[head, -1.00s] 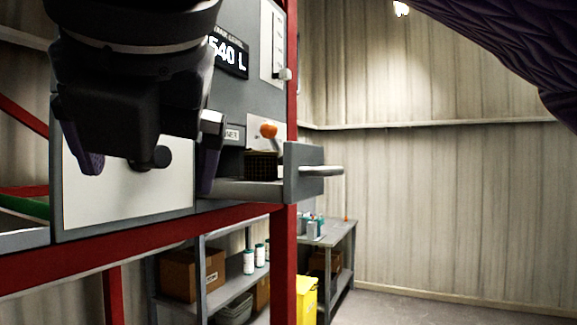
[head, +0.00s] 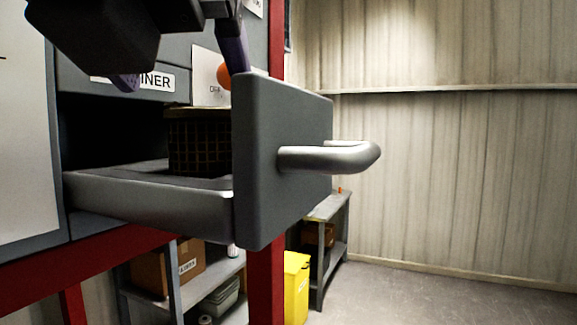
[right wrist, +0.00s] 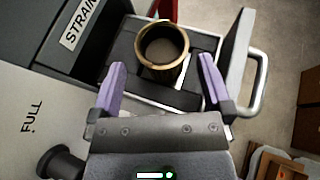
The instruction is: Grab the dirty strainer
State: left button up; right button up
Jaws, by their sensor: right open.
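The strainer (head: 198,142) is a dark mesh basket standing upright in a pulled-out grey drawer (head: 150,205) labelled with a partly covered "...INER" sign. In the right wrist view the strainer (right wrist: 184,67) shows from above as a round cup with a brownish rim, dark inside. My right gripper (head: 182,76) is above the drawer. In the right wrist view its purple fingers (right wrist: 162,66) are spread, one on each side of the strainer's near part, with nothing between them held. My left gripper is in neither view now.
The drawer's tall front panel (head: 283,165) carries a metal handle (head: 335,157) sticking out to the right. An orange knob (head: 224,76) is behind the drawer. A red frame post (head: 266,285) stands below it. A yellow bin (head: 295,287) and shelves are lower down.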

aim_at(202, 120)
jog(key=x, duration=0.3)
jog(key=f+x, duration=0.1)
jog(key=x, duration=0.2)
jog(key=shift+s, duration=0.2)
